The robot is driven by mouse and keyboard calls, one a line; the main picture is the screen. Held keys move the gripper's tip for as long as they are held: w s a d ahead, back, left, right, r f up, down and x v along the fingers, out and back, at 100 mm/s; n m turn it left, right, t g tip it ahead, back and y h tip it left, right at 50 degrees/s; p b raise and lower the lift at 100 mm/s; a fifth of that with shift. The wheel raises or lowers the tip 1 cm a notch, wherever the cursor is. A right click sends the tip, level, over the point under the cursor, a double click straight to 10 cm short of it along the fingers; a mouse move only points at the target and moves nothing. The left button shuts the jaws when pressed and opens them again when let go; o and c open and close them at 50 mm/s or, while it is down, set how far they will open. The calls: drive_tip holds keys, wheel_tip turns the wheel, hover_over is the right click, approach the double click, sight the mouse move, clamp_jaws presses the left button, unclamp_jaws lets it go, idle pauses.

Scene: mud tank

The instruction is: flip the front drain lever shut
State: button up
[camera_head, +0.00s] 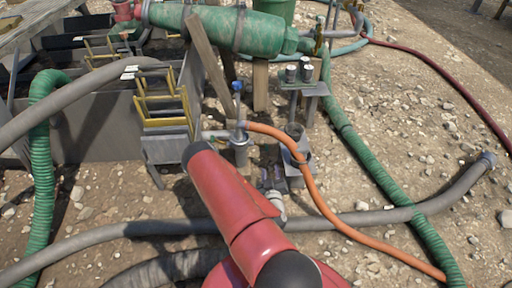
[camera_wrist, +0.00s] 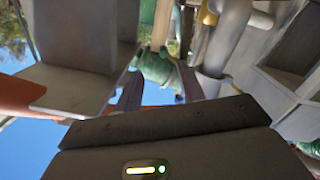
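A thin upright rod with a blue top (camera_head: 237,87) rises from a grey pipe fitting (camera_head: 240,150) beside the tank; it may be the drain lever, but I cannot tell its position. My red arm reaches toward this spot and hides part of it in the head view. My gripper (camera_wrist: 160,90) shows in the wrist view as two dark fingers spread apart. A green piece and sky show in the gap, and I see nothing held. In the head view I cannot make out the fingers.
The grey metal tank (camera_head: 100,125) stands at left. An orange hose (camera_head: 310,185) curves past the fitting. A green hose (camera_head: 380,170) and a grey hose (camera_head: 375,217) lie on the gravel. A small metal stand (camera_head: 312,89) holds cans. Open gravel lies at right.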

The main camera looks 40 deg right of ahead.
sight(266, 148)
drive_tip(key=shift+n+t+y, duration=0.3)
drive_tip(key=shift+n+t, duration=0.1)
drive_tip(key=x, duration=0.4)
drive_tip(key=b+x, duration=0.1)
drive_tip(key=x, duration=0.7)
drive_tip(key=shift+w+a+r, duration=0.1)
drive_tip(key=shift+a+r, duration=0.15)
drive_tip(key=shift+r, duration=0.05)
drive_tip(key=shift+c, duration=0.2)
